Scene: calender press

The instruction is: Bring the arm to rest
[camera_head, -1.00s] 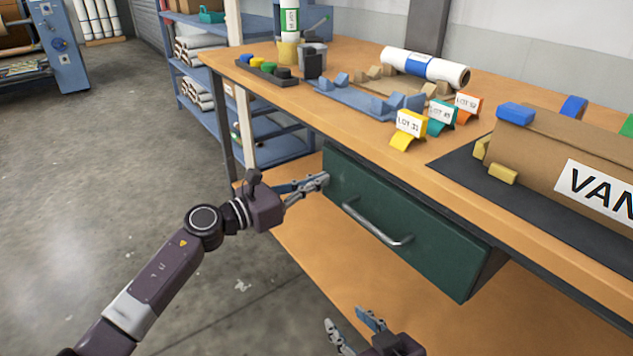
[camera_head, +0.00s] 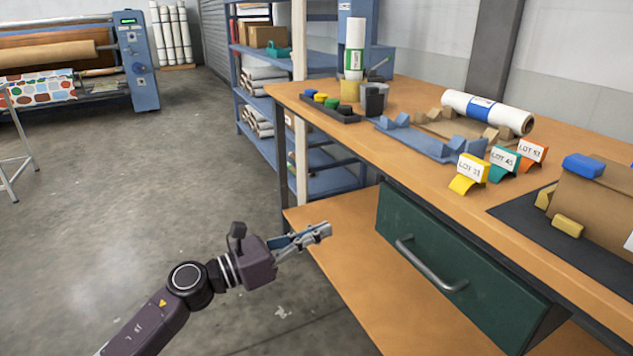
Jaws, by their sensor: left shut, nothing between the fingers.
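My left arm comes in from the lower left. My left gripper (camera_head: 316,234) is shut and empty, in the air in front of the workbench, to the left of the green drawer (camera_head: 445,262) and apart from its metal handle (camera_head: 428,264). My right gripper is out of view.
The workbench (camera_head: 420,170) carries a white roll (camera_head: 487,112), a blue cradle (camera_head: 425,140), lot tags (camera_head: 504,158) and a cardboard box (camera_head: 590,210). A lower wooden shelf (camera_head: 345,240) lies below. Blue shelving (camera_head: 315,165) stands behind.

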